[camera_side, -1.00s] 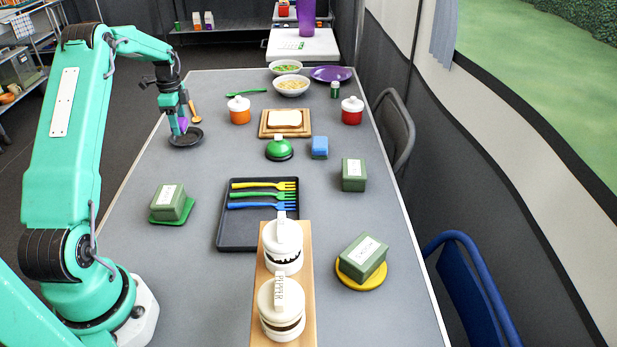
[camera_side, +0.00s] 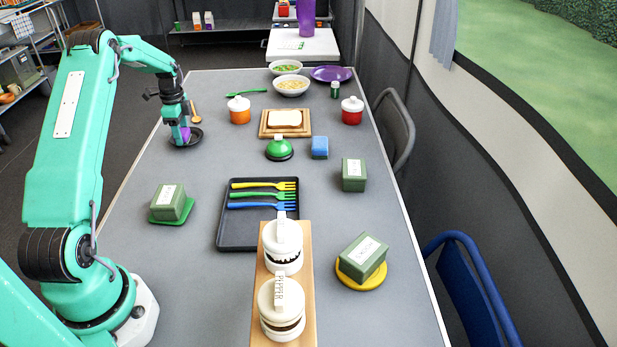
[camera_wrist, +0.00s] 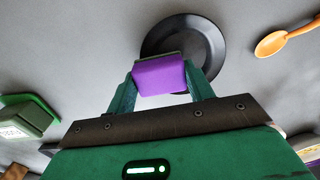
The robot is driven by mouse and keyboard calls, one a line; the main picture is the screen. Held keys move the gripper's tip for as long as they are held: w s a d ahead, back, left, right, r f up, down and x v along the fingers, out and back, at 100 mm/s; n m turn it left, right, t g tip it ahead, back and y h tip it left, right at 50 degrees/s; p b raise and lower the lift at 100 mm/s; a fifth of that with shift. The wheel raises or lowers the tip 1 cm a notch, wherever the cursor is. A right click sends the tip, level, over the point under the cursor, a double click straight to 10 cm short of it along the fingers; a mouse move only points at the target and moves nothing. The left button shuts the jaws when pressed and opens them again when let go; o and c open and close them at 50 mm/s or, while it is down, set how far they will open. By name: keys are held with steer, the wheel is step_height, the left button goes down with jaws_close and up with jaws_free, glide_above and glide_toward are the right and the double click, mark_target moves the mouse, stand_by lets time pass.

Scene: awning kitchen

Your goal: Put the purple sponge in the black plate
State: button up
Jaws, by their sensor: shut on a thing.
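The purple sponge (camera_wrist: 160,76) is held between the two fingers of my gripper (camera_wrist: 160,88) in the wrist view. In the side view the sponge (camera_side: 185,133) shows at the fingertips of my gripper (camera_side: 182,136), which points down over the black plate. The black plate (camera_wrist: 208,45) lies flat on the table, partly behind the sponge in the wrist view; its rim (camera_side: 198,140) also shows in the side view. The sponge overlaps the plate in both views. I cannot tell whether it touches the plate.
An orange spoon (camera_wrist: 275,43) lies to the right of the plate. A white-lidded orange pot (camera_side: 239,115) and a cutting board with bread (camera_side: 285,119) stand further right. A black tray (camera_side: 232,236) with forks is nearer. Bare table lies in front of the plate.

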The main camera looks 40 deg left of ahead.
steer(key=o, duration=0.9)
steer(key=shift+f, duration=0.1)
steer(key=shift+o, duration=0.2)
step_height(320, 180, up, 13)
stand_by(0.6)
